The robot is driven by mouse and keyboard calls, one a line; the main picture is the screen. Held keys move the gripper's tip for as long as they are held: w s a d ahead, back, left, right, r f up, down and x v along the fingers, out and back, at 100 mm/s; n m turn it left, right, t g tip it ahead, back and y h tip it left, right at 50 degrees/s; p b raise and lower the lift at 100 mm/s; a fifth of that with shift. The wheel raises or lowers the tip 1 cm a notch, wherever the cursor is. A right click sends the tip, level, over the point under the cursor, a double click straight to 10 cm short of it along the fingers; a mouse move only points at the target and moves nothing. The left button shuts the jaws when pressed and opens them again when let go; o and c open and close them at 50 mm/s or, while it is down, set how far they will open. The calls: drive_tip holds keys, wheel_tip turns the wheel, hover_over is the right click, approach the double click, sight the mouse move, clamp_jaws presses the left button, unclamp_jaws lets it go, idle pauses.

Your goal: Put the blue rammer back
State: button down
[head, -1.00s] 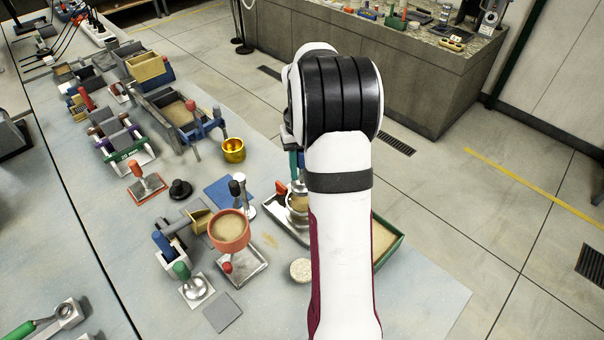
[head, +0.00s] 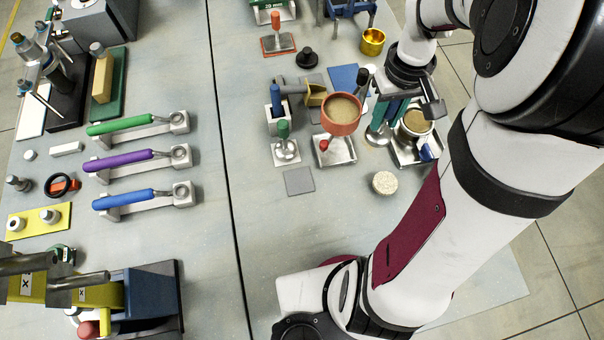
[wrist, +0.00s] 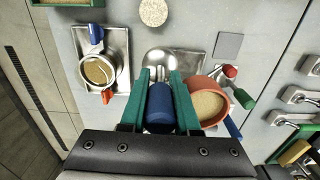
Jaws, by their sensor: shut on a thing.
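My gripper (wrist: 159,100) points down, its teal fingers shut on the blue rammer (wrist: 160,108), whose blue cylinder fills the gap between them in the wrist view. In the head view the gripper (head: 384,112) is to the right of the orange bowl of sand (head: 341,112); the rammer is largely hidden there by the fingers. A shiny metal round base (head: 376,137) shows just below the fingers, also in the wrist view (wrist: 168,62). I cannot tell whether it belongs to the rammer or whether it touches the table.
The orange bowl (wrist: 210,108) is close beside the fingers. On the other side is a metal tray (wrist: 118,100) with a sand-filled cup (head: 415,122). A pale round stone (head: 384,183) and grey square plate (head: 299,181) lie nearer me. Green, purple and blue handles (head: 122,199) rest at left.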

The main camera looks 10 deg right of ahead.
drive_tip(key=s+a+n, duration=0.3)
drive_tip(key=s+a, duration=0.3)
drive_tip(key=shift+w+a+f, duration=0.85)
drive_tip(key=shift+a+f, duration=0.95)
drive_tip(key=shift+f, duration=0.15)
drive_tip(key=shift+w+a+f, duration=0.85)
drive_tip(key=shift+a+f, duration=0.95)
drive_tip(key=shift+f, duration=0.2)
drive_tip(key=shift+w+a+f, duration=0.85)
drive_tip(key=shift+a+f, duration=0.95)
drive_tip(key=shift+f, duration=0.15)
drive_tip(key=shift+f, duration=0.1)
drive_tip(key=c, duration=0.6)
unclamp_jaws()
drive_tip(key=shift+c, duration=0.2)
